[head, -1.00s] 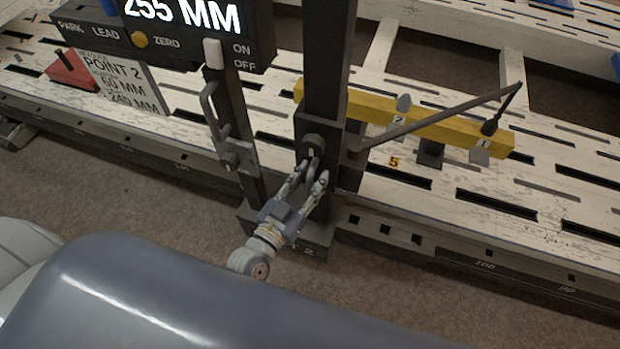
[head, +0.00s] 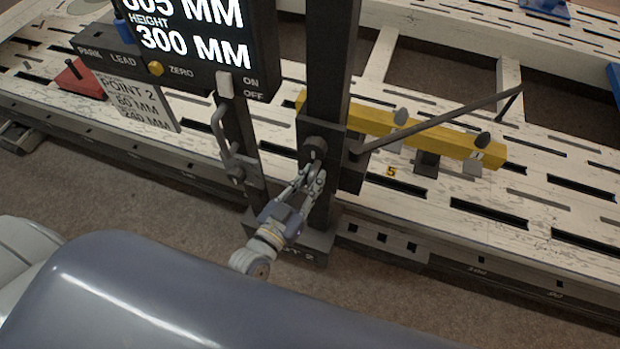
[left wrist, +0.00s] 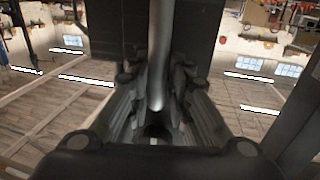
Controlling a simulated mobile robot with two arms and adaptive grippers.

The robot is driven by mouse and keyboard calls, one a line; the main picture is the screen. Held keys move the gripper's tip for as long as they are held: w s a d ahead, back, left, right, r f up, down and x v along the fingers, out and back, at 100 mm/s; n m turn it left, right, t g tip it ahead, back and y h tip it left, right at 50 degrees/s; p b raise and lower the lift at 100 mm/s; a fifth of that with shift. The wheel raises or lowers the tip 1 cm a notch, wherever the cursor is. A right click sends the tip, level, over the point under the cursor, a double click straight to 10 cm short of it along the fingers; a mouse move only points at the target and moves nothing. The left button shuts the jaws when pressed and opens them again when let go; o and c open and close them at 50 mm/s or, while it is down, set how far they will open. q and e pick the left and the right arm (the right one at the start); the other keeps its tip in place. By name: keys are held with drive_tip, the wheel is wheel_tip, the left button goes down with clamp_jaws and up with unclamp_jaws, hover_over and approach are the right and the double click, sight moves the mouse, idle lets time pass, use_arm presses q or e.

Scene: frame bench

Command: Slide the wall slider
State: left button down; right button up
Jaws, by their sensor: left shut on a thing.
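The wall slider is a black block (head: 352,174) around the dark vertical post (head: 331,65), with a round knob (head: 314,147) on its front. My left gripper (head: 315,174) is shut on the slider's handle, just below the knob. In the left wrist view a pale grey bar (left wrist: 160,60) runs between the closed fingers (left wrist: 158,105). A thin dark arm (head: 440,122) reaches right from the slider, its pointer (head: 509,106) hanging above the yellow bar (head: 368,121), apart from it. The display (head: 195,38) reads a height of 300 MM. My right gripper is not in view.
A second handle (head: 221,130) stands close left of the post. A white POINT 2 sign (head: 128,102) and a red block (head: 80,80) sit at left on the slotted white bench (head: 420,205). Open floor lies in front.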

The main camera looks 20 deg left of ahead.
sight(310, 179)
use_arm(q)
drive_tip(key=r+p, duration=0.4)
drive_tip(key=r, duration=0.1)
drive_tip(key=shift+d, duration=0.2)
drive_tip(key=c, duration=1.6)
unclamp_jaws()
drive_tip(key=shift+f, duration=0.1)
drive_tip(key=shift+s, duration=0.15)
drive_tip(key=shift+s+a+f, duration=0.1)
drive_tip(key=shift+s+a, duration=0.05)
drive_tip(key=shift+s, duration=0.1)
drive_tip(key=v, duration=1.1)
